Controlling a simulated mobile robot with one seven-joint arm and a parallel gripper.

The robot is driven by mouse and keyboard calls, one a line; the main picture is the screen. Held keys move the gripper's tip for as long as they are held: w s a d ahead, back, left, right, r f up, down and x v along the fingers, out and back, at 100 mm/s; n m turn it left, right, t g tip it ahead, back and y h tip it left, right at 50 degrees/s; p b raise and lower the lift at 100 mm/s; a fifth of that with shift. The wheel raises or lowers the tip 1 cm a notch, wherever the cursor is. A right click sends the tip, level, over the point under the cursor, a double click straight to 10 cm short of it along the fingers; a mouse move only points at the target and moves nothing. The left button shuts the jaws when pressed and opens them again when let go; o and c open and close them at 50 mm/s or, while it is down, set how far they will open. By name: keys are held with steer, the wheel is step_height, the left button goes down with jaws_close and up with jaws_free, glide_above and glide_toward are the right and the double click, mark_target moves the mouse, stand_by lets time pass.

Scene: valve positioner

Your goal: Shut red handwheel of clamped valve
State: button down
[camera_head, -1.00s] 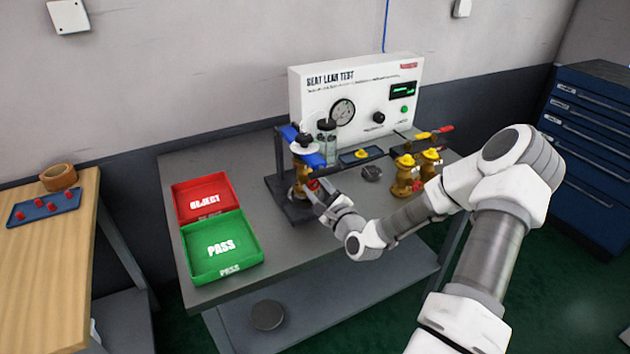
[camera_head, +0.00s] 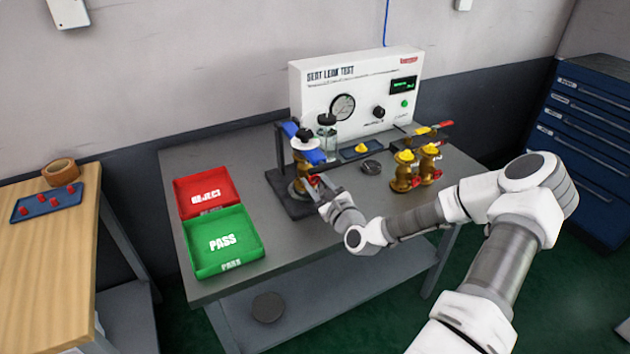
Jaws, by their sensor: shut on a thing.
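The clamped valve (camera_head: 300,170) is a brass body standing upright in a dark fixture (camera_head: 287,203) with blue clamp parts (camera_head: 312,156) above it. Its red handwheel (camera_head: 313,180) shows as a small red patch on the valve's right side, mostly hidden by my gripper. My gripper (camera_head: 318,186) reaches in from the lower right with its fingers at the handwheel, and it is shut on the handwheel. How far the handwheel is turned cannot be told at this size.
Two other brass valves (camera_head: 404,172) with red handwheels stand to the right on the bench. The seat leak test panel (camera_head: 355,90) stands behind. A red reject tray (camera_head: 178,203) and green pass tray (camera_head: 190,262) lie to the left. The bench front is clear.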

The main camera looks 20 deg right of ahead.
steer(key=shift+c, duration=2.2)
jaws_free()
steer(key=shift+s, duration=0.1)
steer(key=s, duration=1.7)
steer(key=shift+d, duration=0.25)
